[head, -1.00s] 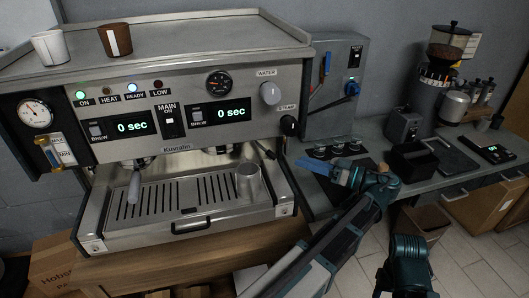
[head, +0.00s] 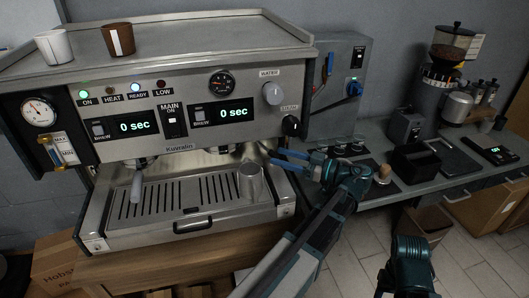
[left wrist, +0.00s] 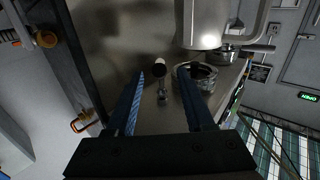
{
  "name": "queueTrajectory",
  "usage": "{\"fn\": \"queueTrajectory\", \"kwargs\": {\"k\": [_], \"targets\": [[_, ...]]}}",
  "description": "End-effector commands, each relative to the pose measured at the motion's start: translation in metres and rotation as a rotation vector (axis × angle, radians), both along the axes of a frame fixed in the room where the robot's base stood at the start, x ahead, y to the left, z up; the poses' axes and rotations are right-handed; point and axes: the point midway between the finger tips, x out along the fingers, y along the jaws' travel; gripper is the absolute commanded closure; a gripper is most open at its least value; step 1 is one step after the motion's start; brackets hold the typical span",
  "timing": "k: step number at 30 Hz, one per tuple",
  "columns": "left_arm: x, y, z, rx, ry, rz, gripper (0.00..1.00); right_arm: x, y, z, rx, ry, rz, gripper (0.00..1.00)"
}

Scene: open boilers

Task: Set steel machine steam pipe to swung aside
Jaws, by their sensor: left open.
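The steel espresso machine (head: 180,148) fills the left of the head view. Its steam knob (head: 291,125) is black and sits at the right of the front panel. The thin steam pipe (head: 264,149) seems to hang below that knob, partly hidden near my fingers; its exact angle is hard to tell. My left gripper (head: 277,157) is open, with its blue fingers pointing left at the machine's right front. In the left wrist view, a small black-topped metal part (left wrist: 160,72), perhaps the pipe, shows between the spread fingers, with no grip on it.
A steel pitcher (head: 250,181) stands on the drip tray (head: 160,205), left of the fingers. A white cup (head: 53,47) and a brown cup (head: 118,39) stand on top. A grey control box (head: 336,85) and grinder (head: 447,65) stand to the right.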

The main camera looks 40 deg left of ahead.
Motion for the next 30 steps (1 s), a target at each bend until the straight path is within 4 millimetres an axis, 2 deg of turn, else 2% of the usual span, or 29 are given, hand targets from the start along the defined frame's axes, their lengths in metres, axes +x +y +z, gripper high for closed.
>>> {"fn": "queueTrajectory", "kwargs": {"k": [3,10,15,24,30], "targets": [[-0.006,0.023,0.0,0.0,0.0,0.003,0.47,0.0,0.0,0.0,0.0,0.0,0.0,0.47],[-0.01,0.052,0.0,0.0,0.001,0.002,0.47,0.0,0.0,0.0,0.0,0.0,0.0,0.47],[-0.01,0.06,0.0,0.0,0.001,-0.001,0.47,0.0,0.0,0.0,0.0,0.0,0.0,0.47],[-0.011,0.061,0.0,0.0,0.001,-0.001,0.47,0.0,0.0,0.0,0.0,0.0,0.0,0.47],[-0.011,0.061,0.0,0.0,0.001,-0.001,0.83,0.0,0.0,0.0,0.0,0.0,0.0,0.47]]}}
